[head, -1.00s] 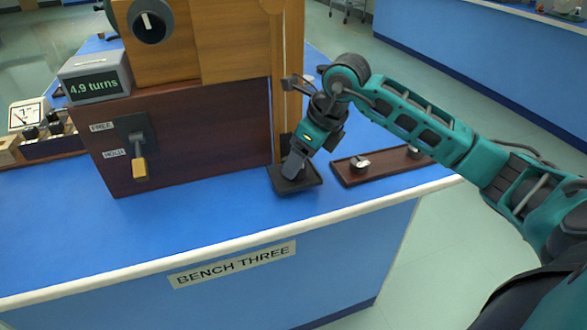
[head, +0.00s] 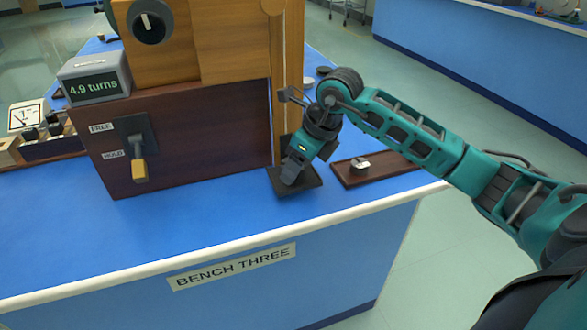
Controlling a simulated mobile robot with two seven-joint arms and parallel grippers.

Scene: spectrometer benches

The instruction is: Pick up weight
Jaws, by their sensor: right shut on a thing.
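My right gripper (head: 290,174) points down over a dark square pad (head: 312,182) at the foot of the wooden column. It is shut on a weight, which the fingers and wrist hide almost fully. I cannot tell whether the weight touches the pad. A small silver weight (head: 360,163) sits on a dark brown wooden tray (head: 346,178) right of the pad. My arm covers the tray's right part. My left gripper is not in view.
A wooden cabinet (head: 220,140) with a yellow-handled FREE/HOLD lever (head: 139,170) stands left of the gripper. A display (head: 94,87) reads 4.9 turns. The blue bench top (head: 60,235) is clear in front, up to its pale front edge.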

